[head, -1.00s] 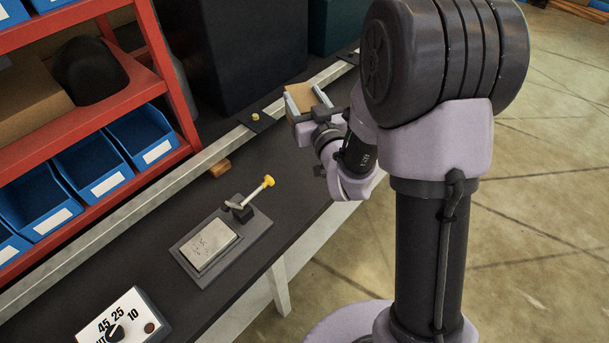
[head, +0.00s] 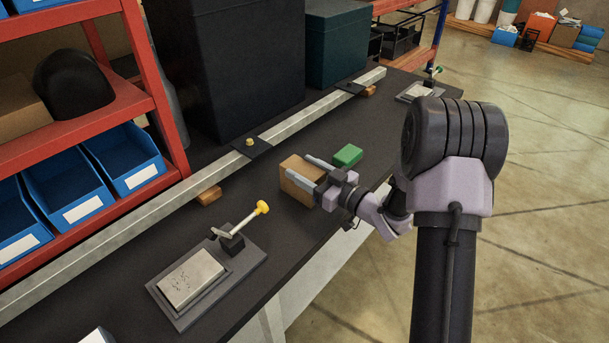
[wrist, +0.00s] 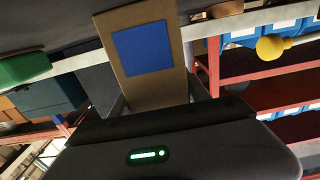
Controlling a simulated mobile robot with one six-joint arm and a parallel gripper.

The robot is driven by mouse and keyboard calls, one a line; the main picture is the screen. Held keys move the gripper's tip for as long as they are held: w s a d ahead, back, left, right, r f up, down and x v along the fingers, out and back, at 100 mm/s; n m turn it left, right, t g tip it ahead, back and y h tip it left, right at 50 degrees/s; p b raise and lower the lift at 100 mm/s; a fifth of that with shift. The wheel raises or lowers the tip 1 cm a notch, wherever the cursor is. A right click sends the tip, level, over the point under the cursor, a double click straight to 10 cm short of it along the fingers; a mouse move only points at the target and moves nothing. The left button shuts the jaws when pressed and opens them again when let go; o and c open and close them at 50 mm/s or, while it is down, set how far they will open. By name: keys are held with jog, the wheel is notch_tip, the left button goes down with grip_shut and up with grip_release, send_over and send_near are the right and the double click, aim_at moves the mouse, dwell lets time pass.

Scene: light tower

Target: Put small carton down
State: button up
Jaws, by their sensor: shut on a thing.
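The small carton (head: 296,180) is a brown cardboard box over the dark bench top (head: 315,223), near the bench's middle. My gripper (head: 303,169) is shut on it, with one finger along each side. In the wrist view the carton (wrist: 151,88) fills the space between the fingers and shows a blue square label on one face. Its base is at or close to the bench surface; I cannot tell whether it touches.
A green block (head: 347,155) lies just right of the carton. A clamp fixture with a yellow-knobbed lever (head: 232,238) and a grey plate stands to the front left. A metal rail (head: 225,168) runs behind. Red shelving with blue bins (head: 122,158) is at left.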

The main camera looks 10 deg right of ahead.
jog(key=shift+r, duration=0.1)
jog(key=o, duration=1.5)
